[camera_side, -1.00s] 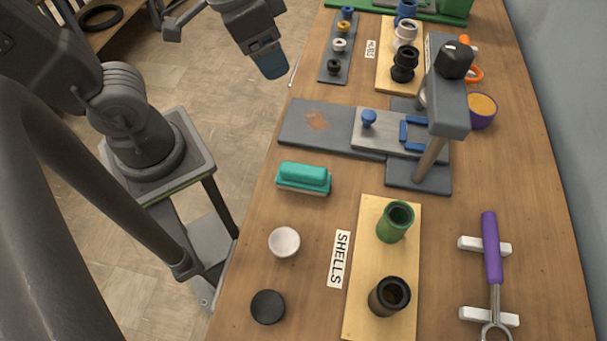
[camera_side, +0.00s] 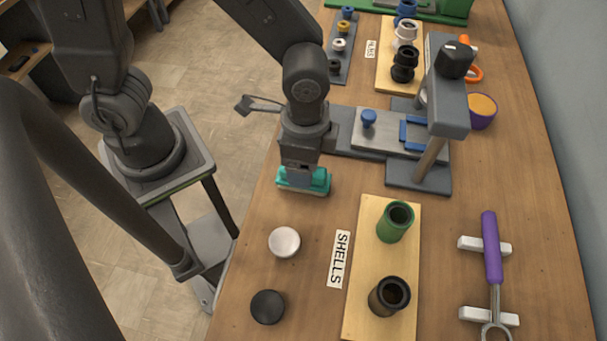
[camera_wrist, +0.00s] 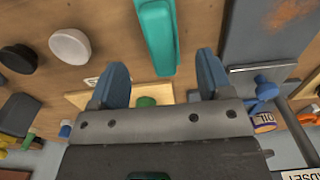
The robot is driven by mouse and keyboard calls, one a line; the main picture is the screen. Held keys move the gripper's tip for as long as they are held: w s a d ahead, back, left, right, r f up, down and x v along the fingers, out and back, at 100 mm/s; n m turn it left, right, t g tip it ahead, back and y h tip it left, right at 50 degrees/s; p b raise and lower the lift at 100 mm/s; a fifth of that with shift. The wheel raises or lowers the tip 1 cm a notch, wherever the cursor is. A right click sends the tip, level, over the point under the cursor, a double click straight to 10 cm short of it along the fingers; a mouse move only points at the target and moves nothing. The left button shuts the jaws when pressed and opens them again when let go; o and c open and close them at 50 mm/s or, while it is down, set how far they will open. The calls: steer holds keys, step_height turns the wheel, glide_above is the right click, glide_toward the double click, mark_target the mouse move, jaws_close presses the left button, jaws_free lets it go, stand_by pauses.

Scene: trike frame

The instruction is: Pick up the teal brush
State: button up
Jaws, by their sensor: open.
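The teal brush (camera_side: 322,181) lies on the wooden table near its left edge in the side view. My gripper (camera_side: 301,172) points down right over the brush and hides its middle. In the wrist view the brush (camera_wrist: 157,32) runs down from the top edge, and its lower end reaches between the two blue fingertips of my gripper (camera_wrist: 163,72). The fingers are spread apart, with gaps to the brush on both sides. I cannot tell how far the fingertips are above the table.
A white cap (camera_side: 284,242) and a black cap (camera_side: 267,306) lie in front of the brush. A grey plate fixture (camera_side: 418,176) stands behind it to the right. A board (camera_side: 372,280) with green and black shells is at right.

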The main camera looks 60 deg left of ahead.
steer(key=shift+a+f, duration=0.15)
steer(key=shift+f, duration=2.85)
steer(key=c, duration=1)
